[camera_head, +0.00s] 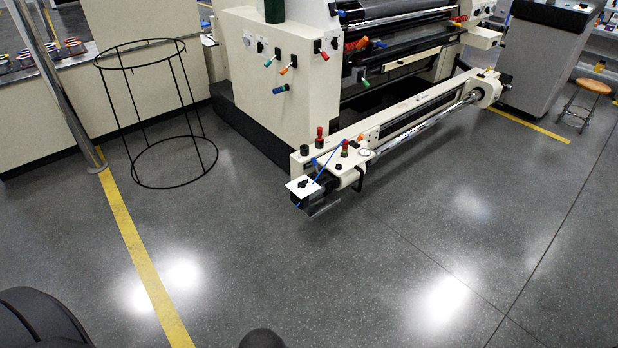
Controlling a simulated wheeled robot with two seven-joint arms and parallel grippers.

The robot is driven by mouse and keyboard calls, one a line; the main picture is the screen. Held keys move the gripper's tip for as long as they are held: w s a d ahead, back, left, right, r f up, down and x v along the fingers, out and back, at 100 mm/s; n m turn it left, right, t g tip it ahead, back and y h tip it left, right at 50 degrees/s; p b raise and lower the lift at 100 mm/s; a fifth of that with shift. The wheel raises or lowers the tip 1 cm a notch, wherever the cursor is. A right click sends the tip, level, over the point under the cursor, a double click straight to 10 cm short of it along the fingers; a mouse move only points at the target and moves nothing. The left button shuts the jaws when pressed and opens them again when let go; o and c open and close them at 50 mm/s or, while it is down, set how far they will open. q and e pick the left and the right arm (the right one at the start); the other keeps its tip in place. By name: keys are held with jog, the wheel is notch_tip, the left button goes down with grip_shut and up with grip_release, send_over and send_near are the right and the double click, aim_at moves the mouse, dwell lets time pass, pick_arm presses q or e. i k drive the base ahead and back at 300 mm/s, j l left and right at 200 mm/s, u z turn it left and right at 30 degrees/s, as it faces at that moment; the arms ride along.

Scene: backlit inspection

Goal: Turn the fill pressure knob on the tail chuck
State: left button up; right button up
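A long cream beam (400,112) with a shiny shaft (425,125) reaches out low from the machine. Its near end carries a cream bracket (343,175), which may be the tail chuck. On and around it are a black knob (304,150), two red-topped knobs (319,136) (344,148), a round gauge-like disc (364,154) and a white plate with a small black knob (303,184). A blue hose (326,165) runs across. I cannot tell which one is the fill pressure knob; labels are too small. Neither of my grippers is in view.
The large cream machine (285,85) stands behind the beam. A black wire hoop stand (160,186) and a metal post (70,110) are at left, a grey cabinet (545,55) and a stool (592,87) at right. The speckled floor (330,265) in front is clear.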

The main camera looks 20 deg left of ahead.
aim_at(303, 184)
jog(key=i+l+u, duration=0.15)
jog(key=i+u, duration=0.2)
jog(key=i+l+u, duration=0.2)
jog(key=u, duration=0.15)
jog(key=i+l+u, duration=0.35)
jog(key=i, duration=0.05)
